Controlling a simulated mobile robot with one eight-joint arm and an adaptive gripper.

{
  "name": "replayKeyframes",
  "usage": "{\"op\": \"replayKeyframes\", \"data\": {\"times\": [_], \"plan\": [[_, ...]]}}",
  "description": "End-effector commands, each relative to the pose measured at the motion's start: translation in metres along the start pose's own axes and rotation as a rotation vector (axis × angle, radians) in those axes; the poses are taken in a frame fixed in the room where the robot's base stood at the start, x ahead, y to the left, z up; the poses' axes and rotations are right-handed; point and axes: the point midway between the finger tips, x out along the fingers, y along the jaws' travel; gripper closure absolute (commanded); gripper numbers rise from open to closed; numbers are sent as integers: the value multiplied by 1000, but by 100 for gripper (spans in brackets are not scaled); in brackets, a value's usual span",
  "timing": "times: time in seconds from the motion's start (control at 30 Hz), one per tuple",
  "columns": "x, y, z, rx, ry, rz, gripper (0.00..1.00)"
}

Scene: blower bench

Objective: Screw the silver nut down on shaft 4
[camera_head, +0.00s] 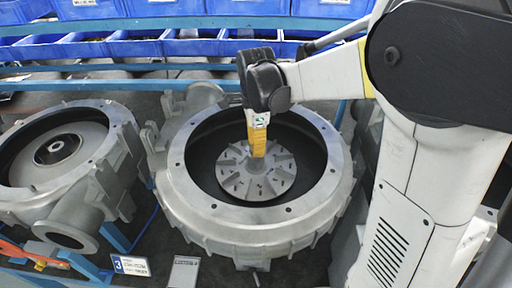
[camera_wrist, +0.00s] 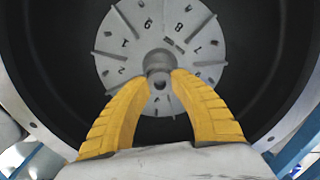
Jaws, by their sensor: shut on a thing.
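A grey bladed disc (camera_head: 288,172) with numbers on its face sits inside the round metal blower housing (camera_head: 180,185). It also shows in the wrist view (camera_wrist: 205,55). My gripper (camera_head: 258,168) points down over the disc's centre with its yellow fingers. In the wrist view, the fingers (camera_wrist: 160,80) close on a round silver piece (camera_wrist: 158,62) at the centre, which looks like the silver nut on the shaft. A small holed end (camera_wrist: 159,84) shows between the fingertips. The fingers hide much of the nut, and I cannot tell how far down it sits.
A second blower housing (camera_head: 95,170) stands at the left, with a flanged pipe at its front. A card marked 3 (camera_head: 130,265) and another card (camera_head: 185,272) lie at the front. Blue bins (camera_head: 140,44) line the back. The housing's raised rim surrounds my gripper.

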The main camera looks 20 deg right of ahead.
Motion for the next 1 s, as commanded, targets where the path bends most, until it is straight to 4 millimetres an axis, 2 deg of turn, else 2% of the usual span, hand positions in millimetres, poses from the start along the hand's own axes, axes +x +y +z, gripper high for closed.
{"op": "replayKeyframes", "data": {"times": [0.4, 0.53, 0.67, 0.9, 0.93, 1.0], "plan": [[1, 0, 0, 791, 0, 2, 100], [1, 0, 0, 1007, 0, 2, 100], [1, 0, 0, 1118, 0, 2, 100], [1, 0, 0, 1131, 0, 2, 100], [1, 0, 0, 1131, 0, 2, 64], [1, 0, 0, 1130, 0, 2, 64]]}}
